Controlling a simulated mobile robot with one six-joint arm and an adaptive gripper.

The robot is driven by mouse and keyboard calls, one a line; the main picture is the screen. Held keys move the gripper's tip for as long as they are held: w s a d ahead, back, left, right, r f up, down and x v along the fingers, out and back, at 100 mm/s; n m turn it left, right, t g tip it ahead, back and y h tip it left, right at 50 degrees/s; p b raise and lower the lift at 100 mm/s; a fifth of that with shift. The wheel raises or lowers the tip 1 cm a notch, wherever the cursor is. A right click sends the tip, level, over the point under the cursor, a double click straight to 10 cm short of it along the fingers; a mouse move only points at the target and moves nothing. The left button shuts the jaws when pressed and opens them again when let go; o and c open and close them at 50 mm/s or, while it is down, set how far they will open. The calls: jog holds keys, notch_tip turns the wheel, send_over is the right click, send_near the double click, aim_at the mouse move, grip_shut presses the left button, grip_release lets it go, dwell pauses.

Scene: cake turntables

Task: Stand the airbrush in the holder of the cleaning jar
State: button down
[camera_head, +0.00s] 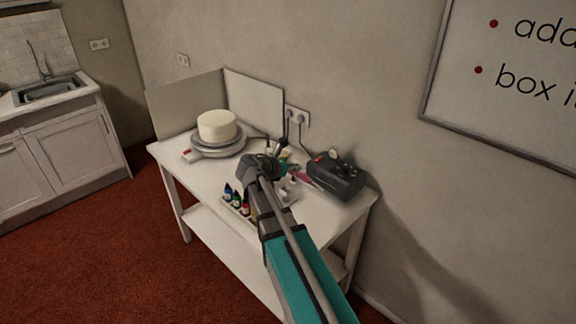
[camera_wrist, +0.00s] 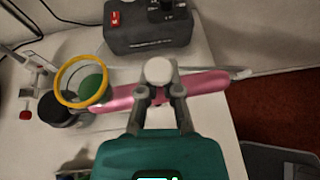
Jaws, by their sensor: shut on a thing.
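My gripper (camera_wrist: 159,95) is shut on the pink airbrush (camera_wrist: 208,84), gripping it near its middle. The airbrush lies roughly level across the wrist view, its thin pale end pointing right; its pink body also shows in the head view (camera_head: 306,180). A round white part sits at the fingertips. To the left, a yellow ring (camera_wrist: 64,82) with green inside, seemingly the cleaning jar's holder, stands beside a dark round piece (camera_wrist: 57,110). The airbrush's left end is close to the ring's lower right; I cannot tell whether they touch. My arm hides part of this in the head view.
A dark compressor (camera_head: 336,175) with a red switch stands at the table's right end. A white cake (camera_head: 217,125) is on a turntable (camera_head: 215,148) at the left. Several colour bottles (camera_head: 236,199) stand at the front edge. A white stand (camera_wrist: 38,70) is left of the ring.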

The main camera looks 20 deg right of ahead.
jog(key=w+d+f+b, duration=0.1)
jog(key=w+f+b, duration=0.4)
jog(key=w, duration=0.3)
jog(key=shift+w+f, duration=0.3)
jog(key=shift+w, duration=0.1)
jog(key=shift+f+b, duration=0.2)
jog(key=shift+b, duration=0.25)
jog(key=shift+f+b, duration=2.85)
jog(key=shift+f, duration=0.25)
jog(key=c, duration=0.7)
grip_release()
jog(key=shift+s+r, duration=0.15)
jog(key=shift+s, duration=0.05)
